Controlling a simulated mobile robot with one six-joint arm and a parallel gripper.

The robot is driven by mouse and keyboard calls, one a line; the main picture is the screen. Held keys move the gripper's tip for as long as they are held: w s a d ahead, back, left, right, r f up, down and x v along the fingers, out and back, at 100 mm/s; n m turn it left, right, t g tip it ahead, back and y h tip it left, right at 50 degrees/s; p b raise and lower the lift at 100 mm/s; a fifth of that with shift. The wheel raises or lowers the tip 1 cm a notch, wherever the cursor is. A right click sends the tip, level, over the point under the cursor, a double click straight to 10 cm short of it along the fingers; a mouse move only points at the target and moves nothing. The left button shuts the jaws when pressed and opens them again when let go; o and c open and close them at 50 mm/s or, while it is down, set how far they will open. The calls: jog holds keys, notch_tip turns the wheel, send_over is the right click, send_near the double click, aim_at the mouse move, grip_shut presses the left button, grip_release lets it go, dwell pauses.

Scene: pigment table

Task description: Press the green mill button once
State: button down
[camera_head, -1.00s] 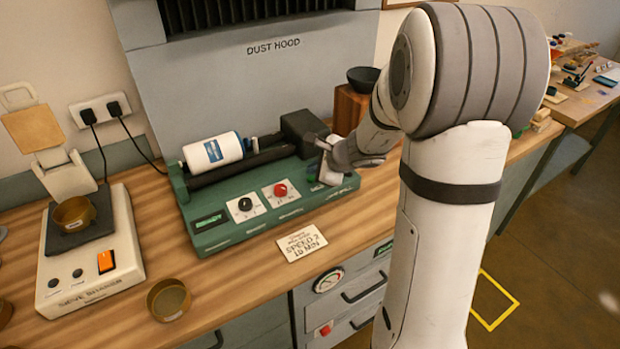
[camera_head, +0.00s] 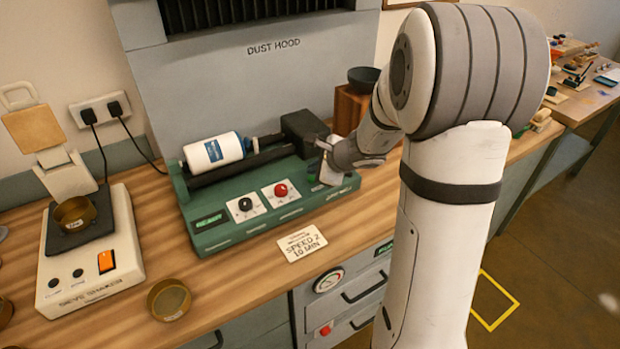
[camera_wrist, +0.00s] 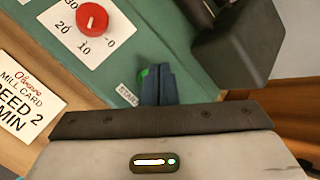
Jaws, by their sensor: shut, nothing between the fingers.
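The green mill (camera_head: 225,233) stands on the wooden bench with a white labelled jar (camera_head: 214,151) lying on its rollers. Its front panel has a black knob (camera_head: 245,204) and a red knob (camera_head: 281,189), also seen in the wrist view (camera_wrist: 92,18). My gripper (camera_head: 322,165) is over the right end of the panel. In the wrist view my shut fingers (camera_wrist: 158,84) are at the green button (camera_wrist: 143,76), beside a small "START" label (camera_wrist: 126,95). The fingers hide most of the button. I cannot tell whether they touch it.
A dark motor block (camera_wrist: 238,45) rises close to my fingers. A "SPEED 2 10 MIN" card (camera_head: 301,243) lies in front of the mill. A sieve shaker (camera_head: 90,262) and a brass bowl (camera_head: 169,299) are at left. A dark bowl (camera_head: 364,77) stands behind my gripper.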

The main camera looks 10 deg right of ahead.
dwell(0.3)
jog(key=shift+f+b, duration=0.45)
jog(key=shift+b, duration=0.15)
